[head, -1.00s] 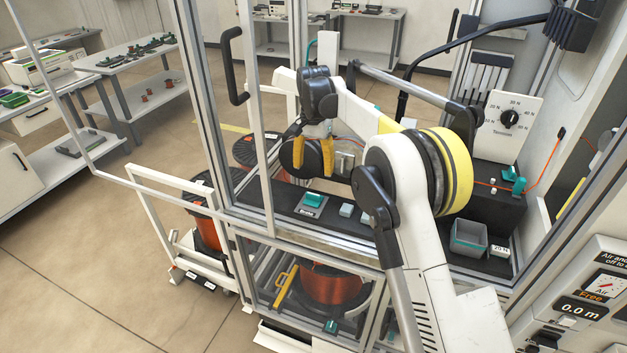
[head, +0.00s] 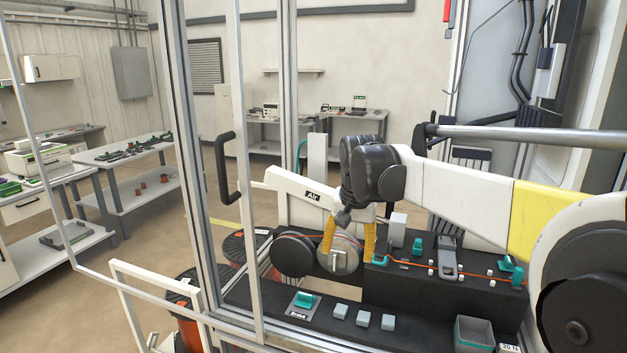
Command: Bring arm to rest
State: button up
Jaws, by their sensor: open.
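My arm reaches in from the right across the machine's bench. My gripper (head: 348,246) hangs at its end, with two yellow fingers pointing down and apart. An orange wire (head: 408,264) runs right from near the right finger along a black block.
A metal frame post (head: 243,170) and a door handle (head: 227,165) stand left of the gripper. A teal brake switch (head: 304,299), several pale buttons (head: 340,311) and a grey bin (head: 473,334) sit at the front. A white Air beam (head: 300,190) is behind the gripper.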

jog(key=s+d+n+t+b, duration=0.1)
jog(key=s+d, duration=0.3)
jog(key=s, duration=0.4)
jog(key=s+d+t+b, duration=0.1)
jog(key=s+d, duration=0.2)
jog(key=s, duration=0.4)
jog(key=s+d+f+t, duration=0.1)
jog(key=s+d+f, duration=0.1)
jog(key=s+f, duration=0.2)
jog(key=s+d+f+n+t+b, duration=0.1)
jog(key=s+d+f, duration=0.1)
jog(key=s+f, duration=0.3)
jog(key=s, duration=0.4)
jog(key=shift+s+d+f+n+t, duration=0.15)
jog(key=shift+s+f+n+t, duration=0.1)
jog(key=shift+f+n+t, duration=0.05)
